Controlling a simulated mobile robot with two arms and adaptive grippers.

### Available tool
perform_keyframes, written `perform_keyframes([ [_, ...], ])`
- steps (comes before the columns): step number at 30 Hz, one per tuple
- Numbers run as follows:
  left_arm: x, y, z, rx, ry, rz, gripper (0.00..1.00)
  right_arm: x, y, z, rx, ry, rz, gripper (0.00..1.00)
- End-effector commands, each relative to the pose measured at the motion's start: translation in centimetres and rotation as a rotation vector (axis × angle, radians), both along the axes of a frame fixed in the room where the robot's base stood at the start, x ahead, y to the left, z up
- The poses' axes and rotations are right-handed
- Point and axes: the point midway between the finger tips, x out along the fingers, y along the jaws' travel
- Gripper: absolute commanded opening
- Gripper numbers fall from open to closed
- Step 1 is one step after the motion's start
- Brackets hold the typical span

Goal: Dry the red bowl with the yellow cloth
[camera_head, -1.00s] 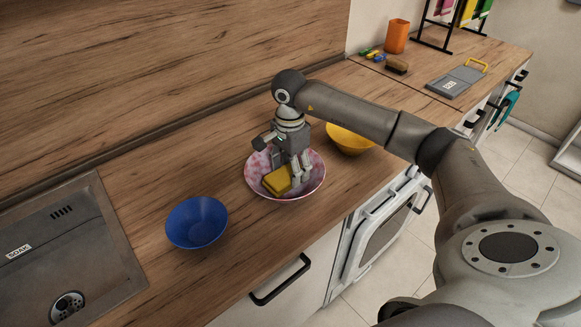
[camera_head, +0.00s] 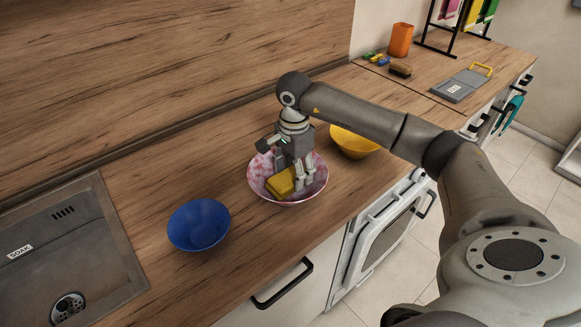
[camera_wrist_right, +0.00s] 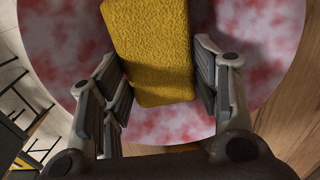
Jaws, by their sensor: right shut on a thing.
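The bowl (camera_head: 262,171) is pale with blotchy pink-red patches and stands upright on the wooden counter. My right gripper (camera_head: 294,182) reaches down into it from above. It is shut on the yellow cloth (camera_head: 279,183), a thick, folded-looking block, low inside the bowl. In the right wrist view the cloth (camera_wrist_right: 150,50) sits between the fingers of the gripper (camera_wrist_right: 165,92), over the blotchy inside of the bowl (camera_wrist_right: 62,48). Whether the cloth touches the bowl's surface is hard to tell. My left gripper is not in view.
A blue bowl (camera_head: 198,224) stands to the left, near the sink (camera_head: 62,262). A yellow bowl (camera_head: 352,143) stands close behind to the right, partly under my arm.

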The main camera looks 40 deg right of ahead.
Motion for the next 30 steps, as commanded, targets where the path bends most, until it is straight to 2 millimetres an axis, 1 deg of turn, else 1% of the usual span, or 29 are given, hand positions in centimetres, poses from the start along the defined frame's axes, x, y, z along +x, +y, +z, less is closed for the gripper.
perform_keyframes([
  [1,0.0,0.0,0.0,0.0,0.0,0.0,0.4,-0.2,0.0,-0.3,-0.003,0.009,0.001,0.38],
  [8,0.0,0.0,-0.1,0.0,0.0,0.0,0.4,-0.2,0.0,-0.4,-0.003,0.011,0.001,0.38],
  [11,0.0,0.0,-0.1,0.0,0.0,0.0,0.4,0.1,0.0,-0.4,-0.003,0.01,0.001,0.38],
  [19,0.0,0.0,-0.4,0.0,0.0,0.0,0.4,1.7,0.2,-0.1,-0.001,0.006,0.0,0.38],
  [30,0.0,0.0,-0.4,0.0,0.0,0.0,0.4,1.8,0.1,0.1,-0.002,0.004,0.0,0.38],
])
